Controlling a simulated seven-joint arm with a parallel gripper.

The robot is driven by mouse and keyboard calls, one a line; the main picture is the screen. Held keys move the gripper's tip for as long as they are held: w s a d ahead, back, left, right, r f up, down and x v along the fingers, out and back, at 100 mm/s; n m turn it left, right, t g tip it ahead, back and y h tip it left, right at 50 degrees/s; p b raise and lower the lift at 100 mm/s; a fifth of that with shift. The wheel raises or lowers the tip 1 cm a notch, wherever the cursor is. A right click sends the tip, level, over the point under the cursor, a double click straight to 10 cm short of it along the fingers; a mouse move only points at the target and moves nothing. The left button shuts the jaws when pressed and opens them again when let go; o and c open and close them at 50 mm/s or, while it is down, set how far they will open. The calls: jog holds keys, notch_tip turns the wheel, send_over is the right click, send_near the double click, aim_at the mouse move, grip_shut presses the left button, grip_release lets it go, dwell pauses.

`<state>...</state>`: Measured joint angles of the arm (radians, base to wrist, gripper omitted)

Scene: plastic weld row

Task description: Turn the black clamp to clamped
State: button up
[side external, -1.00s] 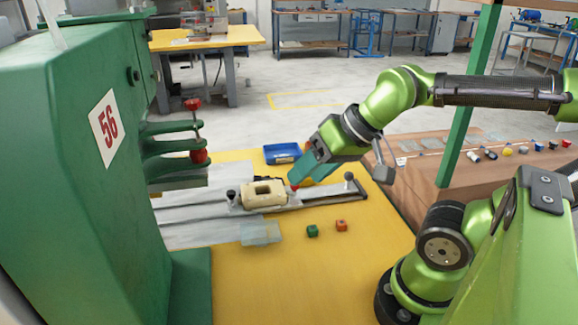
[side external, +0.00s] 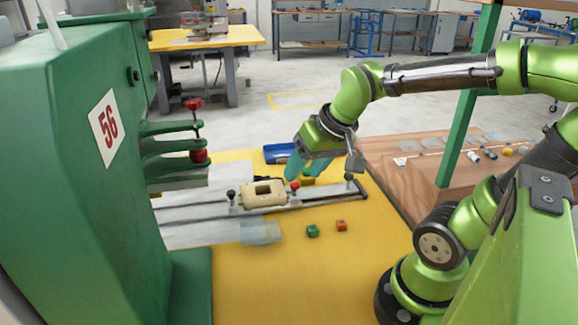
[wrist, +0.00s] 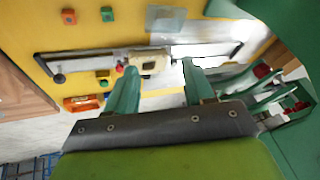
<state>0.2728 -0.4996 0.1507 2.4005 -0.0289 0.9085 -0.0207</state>
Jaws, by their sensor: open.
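A cream block (side external: 263,195) with a rectangular opening sits on the metal slide (side external: 320,199). A small black clamp knob (side external: 231,195) stands at the block's left end, and a red knob (side external: 294,186) at its right end. My gripper (side external: 306,170) is open and empty, fingers pointing down, above and behind the red-knob end. In the wrist view the block (wrist: 148,62) shows between my fingers (wrist: 158,68), with the red knob (wrist: 119,68) beside the left finger. The black clamp is not clear there, near the right fingertip. Its exact lever position is too small to tell.
Another black knob (side external: 348,177) stands at the slide's right end. A blue bin (side external: 278,153) lies behind. Green (side external: 312,231) and orange (side external: 341,225) cubes and a clear sheet (side external: 260,233) lie in front. The green press (side external: 110,170) stands left, its arms overhanging the slide.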

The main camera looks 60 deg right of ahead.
jog(key=w+d+f+n+g, duration=0.2)
jog(key=w+d+f+n, duration=0.15)
jog(key=w, duration=0.45)
jog(key=n+y, duration=0.2)
jog(key=n, duration=0.7)
send_near(231, 192)
jog(key=shift+m, duration=0.25)
jog(key=x, duration=0.7)
jog(key=shift+w+f, duration=0.1)
jog(key=shift+f, duration=0.3)
grip_shut()
